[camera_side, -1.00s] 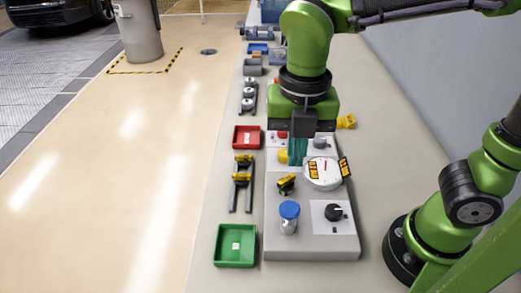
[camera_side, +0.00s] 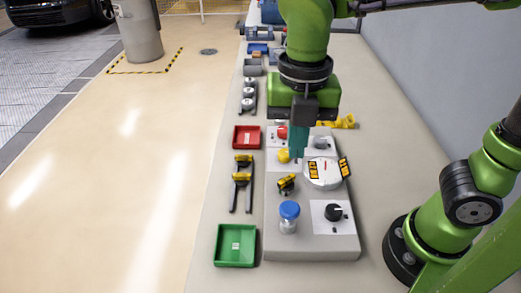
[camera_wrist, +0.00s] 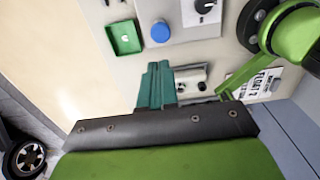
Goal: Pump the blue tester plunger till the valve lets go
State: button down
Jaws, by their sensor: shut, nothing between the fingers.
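The blue plunger (camera_side: 289,210) is a round blue cap on a pale, clear-looking body, standing upright at the near left of the grey panel (camera_side: 300,246). In the wrist view the blue cap (camera_wrist: 160,32) shows from above as a disc. My gripper (camera_side: 298,157) has teal fingers, shut and empty, pointing down above the far half of the panel, well apart from the plunger. In the wrist view the fingertips (camera_wrist: 157,66) are together. I cannot tell which part is the valve.
A black knob (camera_side: 334,212) is right of the plunger, and a yellow-black fitting (camera_side: 286,183) is behind it. A yellow knob (camera_side: 284,156) is close to my fingers. A green tray (camera_side: 235,261), a red tray (camera_side: 247,145) and a dark rack (camera_side: 241,185) lie left of the panel.

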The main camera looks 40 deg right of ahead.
aim_at(291, 207)
notch_tip(291, 207, down, 14)
jog(key=shift+r, duration=0.25)
dwell(0.3)
jog(key=shift+s+f, duration=0.1)
jog(key=shift+f, duration=1.4)
jog(key=shift+d, duration=0.1)
jog(key=shift+r, duration=0.1)
notch_tip(291, 207, up, 14)
jog(key=shift+r, duration=0.25)
notch_tip(291, 207, up, 2)
jog(key=shift+r, duration=0.2)
